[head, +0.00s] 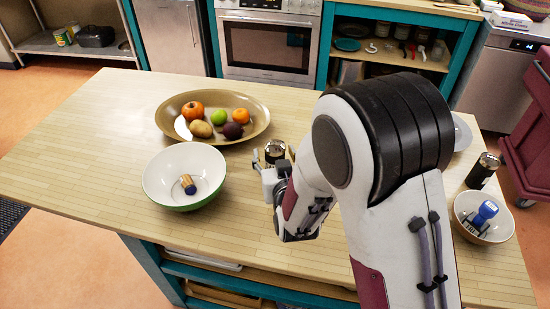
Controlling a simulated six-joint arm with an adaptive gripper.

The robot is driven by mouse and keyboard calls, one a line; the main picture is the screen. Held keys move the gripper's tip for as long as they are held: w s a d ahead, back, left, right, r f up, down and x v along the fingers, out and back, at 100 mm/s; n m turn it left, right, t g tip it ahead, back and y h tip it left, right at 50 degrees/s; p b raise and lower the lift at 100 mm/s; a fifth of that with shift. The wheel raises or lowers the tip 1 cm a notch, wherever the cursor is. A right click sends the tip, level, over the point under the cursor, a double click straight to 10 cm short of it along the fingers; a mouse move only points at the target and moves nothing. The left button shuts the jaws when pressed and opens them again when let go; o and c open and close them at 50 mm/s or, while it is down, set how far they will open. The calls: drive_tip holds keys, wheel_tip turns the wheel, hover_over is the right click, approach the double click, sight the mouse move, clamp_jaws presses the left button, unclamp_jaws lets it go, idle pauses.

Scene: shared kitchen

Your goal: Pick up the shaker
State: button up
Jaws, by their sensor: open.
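A small dark cylinder with a metallic top (275,150), which looks like a shaker, stands on the wooden counter just beyond my gripper. A similar dark cylinder with a silvery top (482,171) stands at the right side of the counter, apart from my arm. I cannot tell from their looks which one is the named shaker. My gripper (263,165) is open, close to the first cylinder and overlapping its lower part in the view. Whether the fingers are around it or only in front of it cannot be told. My arm hides part of the counter behind it.
A white bowl with a green outside (160,184) holds a small blue-and-tan item, left of my gripper. Behind it is an oval fruit dish (252,106). At right, a bowl (505,233) holds a blue-handled item. The left counter (95,135) is clear.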

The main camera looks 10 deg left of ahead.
drive_tip(key=c, duration=1.3)
drive_tip(key=shift+c, duration=0.2)
drive_tip(key=shift+r, duration=0.2)
drive_tip(key=shift+r, duration=4.85)
